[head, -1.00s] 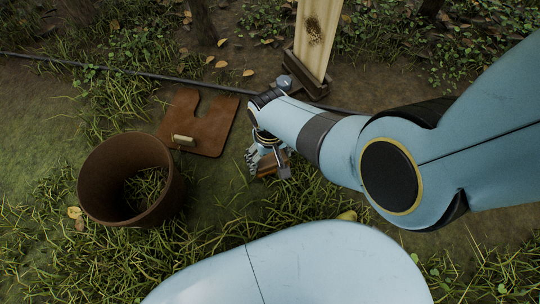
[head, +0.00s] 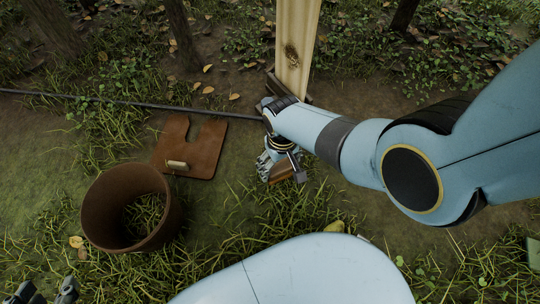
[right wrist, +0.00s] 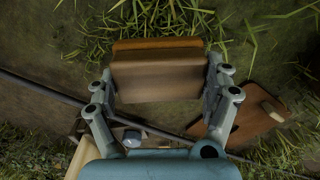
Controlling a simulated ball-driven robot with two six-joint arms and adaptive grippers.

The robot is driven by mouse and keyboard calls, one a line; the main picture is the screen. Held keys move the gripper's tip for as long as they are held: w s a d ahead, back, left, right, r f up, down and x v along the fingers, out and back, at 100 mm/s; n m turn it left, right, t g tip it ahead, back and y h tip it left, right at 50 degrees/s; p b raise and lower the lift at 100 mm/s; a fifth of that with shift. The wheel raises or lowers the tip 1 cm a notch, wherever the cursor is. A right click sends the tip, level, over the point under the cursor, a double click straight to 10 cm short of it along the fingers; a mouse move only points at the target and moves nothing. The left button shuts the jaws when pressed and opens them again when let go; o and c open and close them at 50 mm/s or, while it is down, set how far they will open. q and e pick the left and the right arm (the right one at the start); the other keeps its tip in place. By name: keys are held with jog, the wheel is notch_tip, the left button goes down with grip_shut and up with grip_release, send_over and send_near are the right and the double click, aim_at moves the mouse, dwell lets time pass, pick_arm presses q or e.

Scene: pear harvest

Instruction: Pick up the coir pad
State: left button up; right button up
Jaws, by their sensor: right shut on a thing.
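My right gripper (right wrist: 160,85) is shut on a brown block with a lighter orange-brown edge, which I take for the coir pad (right wrist: 158,75). The pad sits between both fingers in the right wrist view. In the head view the right gripper (head: 283,165) points down in front of the pale post, and a bit of the pad (head: 284,172) shows beside its fingers. Whether the pad touches the ground is hard to tell. My left gripper (head: 45,291) shows only its dark fingertips at the bottom left corner, apart and with nothing seen between them.
A rusty round bin (head: 103,235) with grass inside stands at left. A notched brown plate (head: 205,150) with a pale handle (head: 177,165) lies behind it. A wooden post (head: 294,50) rises behind the right gripper. A dark hose (head: 100,99) crosses the ground. A yellow pear-like fruit (head: 334,226) lies in the grass.

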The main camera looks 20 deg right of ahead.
jog(key=d+r+p, duration=0.1)
jog(key=d+r, duration=0.1)
jog(key=d, duration=0.1)
jog(key=shift+s+p, duration=0.15)
jog(key=shift+p, duration=0.2)
jog(key=shift+s+d+r+p, duration=0.15)
jog(key=shift+d+r+p, duration=0.3)
jog(key=shift+d, duration=0.2)
pick_arm(q)
jog(key=shift+s+a+r+g+p, duration=0.1)
jog(key=shift+s+r+g+p, duration=0.05)
jog(key=shift+r+g, duration=1.05)
jog(key=shift+s+r+g+p, duration=0.1)
jog(key=shift+r+g+p, duration=0.05)
jog(key=shift+r+g, duration=1.05)
pick_arm(e)
jog(key=shift+s+d+r, duration=0.2)
jog(key=shift+d+r, duration=0.1)
jog(key=shift+d, duration=0.45)
jog(key=o, duration=0.5)
jog(key=c, duration=0.3)
